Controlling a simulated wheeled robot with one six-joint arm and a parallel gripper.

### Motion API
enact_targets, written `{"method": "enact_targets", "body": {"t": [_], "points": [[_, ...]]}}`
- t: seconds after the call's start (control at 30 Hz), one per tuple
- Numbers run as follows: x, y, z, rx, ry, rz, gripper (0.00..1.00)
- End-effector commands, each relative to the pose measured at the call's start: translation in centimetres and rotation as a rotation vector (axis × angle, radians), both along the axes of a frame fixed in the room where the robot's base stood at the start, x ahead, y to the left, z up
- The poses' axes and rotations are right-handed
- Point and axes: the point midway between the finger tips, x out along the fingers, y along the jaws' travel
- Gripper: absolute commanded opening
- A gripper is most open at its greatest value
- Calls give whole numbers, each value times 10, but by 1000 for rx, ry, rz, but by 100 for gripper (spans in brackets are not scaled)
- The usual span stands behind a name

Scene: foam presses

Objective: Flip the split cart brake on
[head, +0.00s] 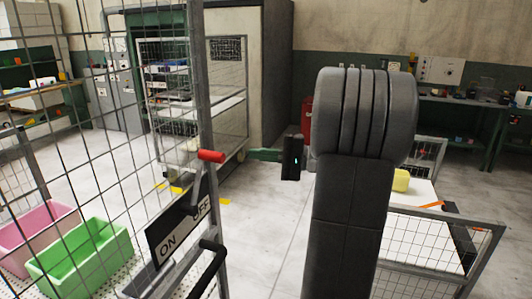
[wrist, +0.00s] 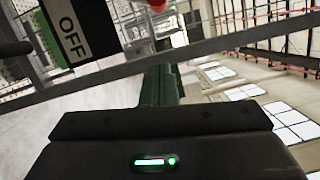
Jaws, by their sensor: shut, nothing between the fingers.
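The split cart's brake lever has a red knob (head: 211,156) on its end and leans up toward the OFF side of a label plate (head: 168,237) reading ON and OFF. The plate's OFF half (wrist: 76,28) shows at the upper left in the wrist view, and the red knob (wrist: 157,4) is cut by its top edge. My gripper (head: 254,154) has green fingers pointing left, a little right of the knob and apart from it. In the wrist view the fingers (wrist: 162,70) are together and empty.
The cart's mesh side (head: 90,120) and grey post (head: 203,100) stand at the left. The cart carries a pink bin (head: 40,236) and a green bin (head: 80,258). A black handle (head: 209,262) is below the plate. Another mesh cart (head: 430,238) stands at the right.

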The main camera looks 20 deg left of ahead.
Motion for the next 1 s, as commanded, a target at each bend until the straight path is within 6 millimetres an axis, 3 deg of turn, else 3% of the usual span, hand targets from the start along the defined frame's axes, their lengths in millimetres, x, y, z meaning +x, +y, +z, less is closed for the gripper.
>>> {"method": "enact_targets", "body": {"t": [0.27, 0.53, 1.0], "points": [[-10, 58, 6, 0, 1, 4, 0], [-43, 60, 11, 0, -1, -1, 0], [-49, 60, 11, 0, -1, -1, 0]]}}
